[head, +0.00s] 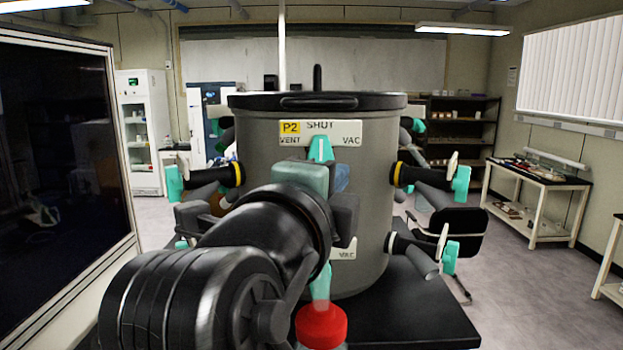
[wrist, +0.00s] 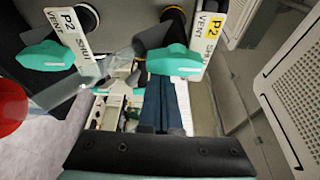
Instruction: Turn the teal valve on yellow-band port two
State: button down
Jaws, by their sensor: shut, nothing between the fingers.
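The yellow-band P2 label (head: 320,132) is on the front of the grey chamber, with VENT, SHUT and VAC marks. Below it the teal valve (head: 320,149) points up at SHUT; its lower part is hidden behind my gripper and arm. In the wrist view this teal valve (wrist: 174,62) lies beside the yellow P2 label (wrist: 212,35). My gripper (wrist: 166,88) is shut and empty, its dark fingers close together just below the valve in that view. I cannot tell whether they touch it.
A red cap (head: 321,326) is low in front of the chamber (head: 365,220); a red shape also shows at the wrist view's left edge (wrist: 10,105). Yellow-ringed side ports with teal valves (head: 461,183) stick out. A dark panelled cabinet (head: 55,150) stands close at left.

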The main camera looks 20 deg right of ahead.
jog(key=shift+a+f+m+g+b, duration=0.2)
jog(key=shift+m+g+b, duration=0.15)
jog(key=shift+m, duration=0.65)
jog(key=shift+w+a+m+y+b, duration=0.1)
jog(key=shift+a+m+y+b, duration=0.2)
jog(key=shift+m+y, duration=0.4)
jog(key=shift+m, duration=0.6)
jog(key=shift+g, duration=0.25)
jog(key=shift+d+f, duration=0.1)
jog(key=shift+f, duration=0.05)
